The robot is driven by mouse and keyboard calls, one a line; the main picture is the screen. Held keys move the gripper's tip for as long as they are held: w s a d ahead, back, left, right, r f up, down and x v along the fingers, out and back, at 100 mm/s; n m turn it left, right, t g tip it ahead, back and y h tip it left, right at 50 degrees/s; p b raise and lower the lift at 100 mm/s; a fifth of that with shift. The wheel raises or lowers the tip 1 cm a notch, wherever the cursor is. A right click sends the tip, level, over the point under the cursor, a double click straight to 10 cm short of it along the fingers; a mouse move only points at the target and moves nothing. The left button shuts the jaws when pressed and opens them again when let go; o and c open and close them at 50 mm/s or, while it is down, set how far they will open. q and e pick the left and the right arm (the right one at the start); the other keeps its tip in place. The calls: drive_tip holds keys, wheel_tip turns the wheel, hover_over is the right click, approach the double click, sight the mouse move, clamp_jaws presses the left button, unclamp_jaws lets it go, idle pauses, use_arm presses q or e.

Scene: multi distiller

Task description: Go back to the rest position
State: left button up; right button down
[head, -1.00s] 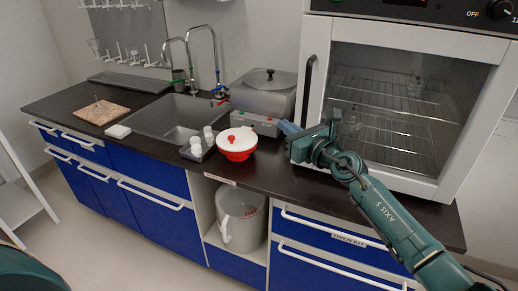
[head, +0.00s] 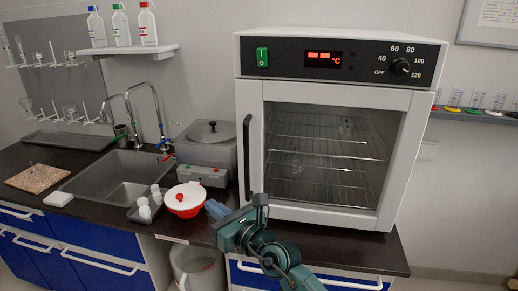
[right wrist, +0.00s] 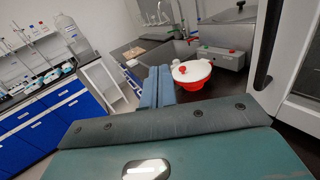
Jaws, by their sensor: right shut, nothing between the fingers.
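My right gripper (head: 216,209) is shut and empty, above the dark countertop in front of the oven's left side. Its blue fingers also show closed together in the right wrist view (right wrist: 157,86). A red bowl with a white lid (head: 184,200) stands on the counter just left of the fingertips; it also shows in the right wrist view (right wrist: 191,74), apart from the fingers. My left gripper is not in view.
A white oven (head: 330,130) with its door closed stands right behind my gripper. A grey distiller (head: 207,152), a small tray of white bottles (head: 148,208) and a sink (head: 118,175) are to the left. Free counter (head: 350,245) lies before the oven.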

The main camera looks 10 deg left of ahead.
drive_tip(key=s+d+f+m+t+h, duration=0.35)
drive_tip(key=d+f+m, duration=0.35)
drive_tip(key=d+m, duration=0.45)
drive_tip(key=s+d+f+m+t+h, duration=0.2)
drive_tip(key=d+f+m+h, duration=0.45)
drive_tip(key=m, duration=0.85)
drive_tip(key=s+d+f+m+g+h, duration=0.1)
drive_tip(key=s+d+f+m+g, duration=0.2)
drive_tip(key=s+d+f+m, duration=0.3)
drive_tip(key=s+d+f+m+g, duration=0.3)
drive_tip(key=s+d+f+m, duration=0.4)
drive_tip(key=s+m, duration=0.3)
drive_tip(key=s+d, duration=0.1)
drive_tip(key=s, duration=0.2)
drive_tip(key=shift+s+f+g+h, duration=0.25)
drive_tip(key=shift+f+g+h, duration=0.05)
drive_tip(key=shift+g+h, duration=0.1)
drive_tip(key=shift+d+m, duration=0.1)
drive_tip(key=shift+m, duration=0.15)
